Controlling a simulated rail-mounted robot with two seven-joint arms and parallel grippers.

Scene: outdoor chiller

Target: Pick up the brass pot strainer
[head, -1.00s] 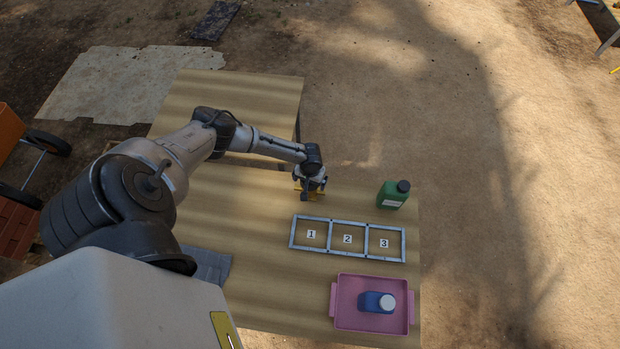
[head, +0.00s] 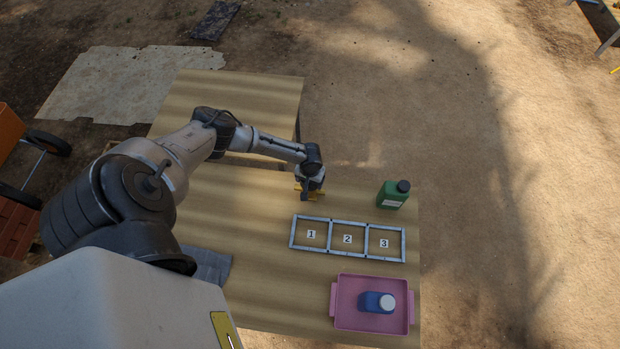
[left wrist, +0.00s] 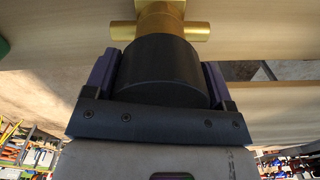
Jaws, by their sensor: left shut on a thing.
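The brass pot strainer (left wrist: 160,22) shows in the left wrist view as a gold body with side stubs and a dark round part (left wrist: 160,70) below. In the head view only bits of it (head: 314,196) show under my left gripper (head: 309,190), at the back of the table. My left gripper, also in the left wrist view (left wrist: 160,82), has its fingers on both sides of the dark round part and is shut on it. Most of the strainer is hidden by the gripper in the head view. My right gripper is not in view.
A grey frame (head: 347,221) with compartments 1, 2 and 3 lies in front of the gripper. A pink tray (head: 345,322) holds a blue bottle (head: 375,302). A grey cloth (head: 207,266) lies at left.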

